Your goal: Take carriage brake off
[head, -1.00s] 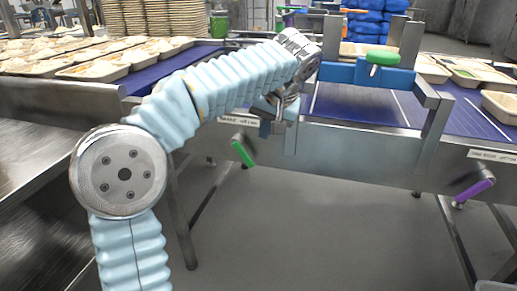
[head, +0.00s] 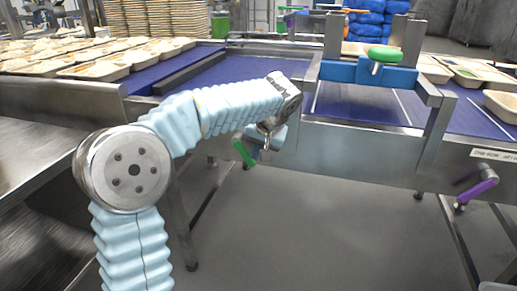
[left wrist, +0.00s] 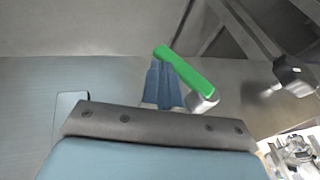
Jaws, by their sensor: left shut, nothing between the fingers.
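A green lever (head: 244,152) hangs tilted on the front of the conveyor frame, its upper end to the left. It also shows in the left wrist view (left wrist: 187,69), with a grey metal hub at its right end. My left gripper (head: 266,142) is in front of the frame, just right of the lever. In the left wrist view its blue fingers (left wrist: 164,80) are shut and empty, their tips right at the lever's left part. I cannot tell whether they touch it. My right gripper is not in view.
A purple lever (head: 476,190) sits on the frame at the right, below a white label (head: 493,154). A blue carriage with a green knob (head: 384,55) spans the blue belt (head: 360,104). Filled trays (head: 95,69) stand at the left. The floor below is clear.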

